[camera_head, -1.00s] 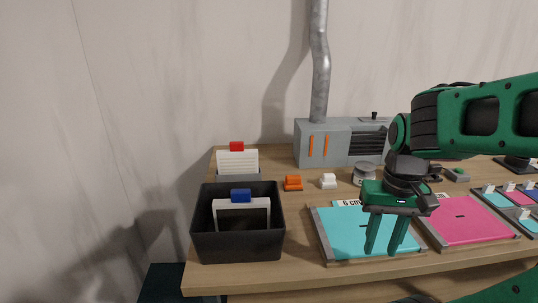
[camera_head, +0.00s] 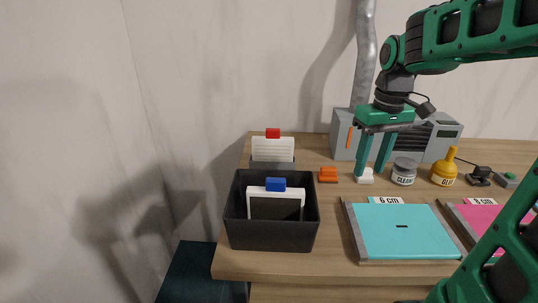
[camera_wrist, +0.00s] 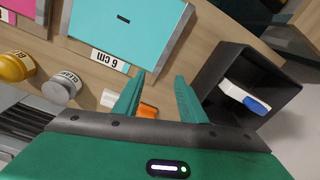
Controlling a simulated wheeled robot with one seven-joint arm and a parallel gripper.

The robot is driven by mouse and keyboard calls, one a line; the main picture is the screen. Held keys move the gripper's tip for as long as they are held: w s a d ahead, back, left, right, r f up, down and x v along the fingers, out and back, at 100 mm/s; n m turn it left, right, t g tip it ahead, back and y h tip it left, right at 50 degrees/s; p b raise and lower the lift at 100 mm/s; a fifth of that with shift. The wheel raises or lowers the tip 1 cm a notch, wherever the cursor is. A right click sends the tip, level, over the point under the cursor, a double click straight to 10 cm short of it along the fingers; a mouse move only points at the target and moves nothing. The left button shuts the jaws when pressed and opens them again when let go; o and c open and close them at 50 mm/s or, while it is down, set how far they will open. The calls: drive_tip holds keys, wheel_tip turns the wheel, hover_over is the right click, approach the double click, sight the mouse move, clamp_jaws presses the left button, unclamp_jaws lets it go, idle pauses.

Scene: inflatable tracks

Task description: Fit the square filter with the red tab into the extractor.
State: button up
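The filter with the red tab (camera_head: 273,148) is white and pleated. It stands upright behind the black bin, its lower part in a grey holder. Another filter, with a blue tab (camera_head: 276,197), stands in the black bin; it also shows in the wrist view (camera_wrist: 244,97). The extractor (camera_head: 342,130) is a grey box with orange handles and a vent at the back of the table, partly hidden by my arm. My gripper (camera_head: 371,172) is open and empty above the table, in front of the extractor and right of the red-tab filter. The red-tab filter is not visible in the wrist view.
The black bin (camera_head: 270,238) stands at the table's front left. Orange (camera_head: 328,175) and white (camera_head: 365,178) small blocks, a grey jar (camera_head: 403,172) and a yellow glue bottle (camera_head: 444,170) stand before the extractor. A teal panel (camera_head: 400,240) lies at the front. A duct (camera_head: 366,60) rises behind.

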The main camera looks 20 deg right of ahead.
drive_tip(key=w+a+r+n+y, duration=0.1)
drive_tip(key=w+a+r+n, duration=0.2)
drive_tip(key=w, duration=0.6)
drive_tip(key=w+a+r+n+y, duration=0.1)
drive_tip(key=w+a+n, duration=0.25)
drive_tip(key=w, duration=0.55)
drive_tip(key=n+y, duration=0.2)
drive_tip(key=n, duration=0.6)
approach(275, 129)
drive_tip(key=shift+t, duration=0.4)
drive_tip(key=shift+x, duration=4.65)
drive_tip(key=shift+s, duration=0.15)
clamp_jaws()
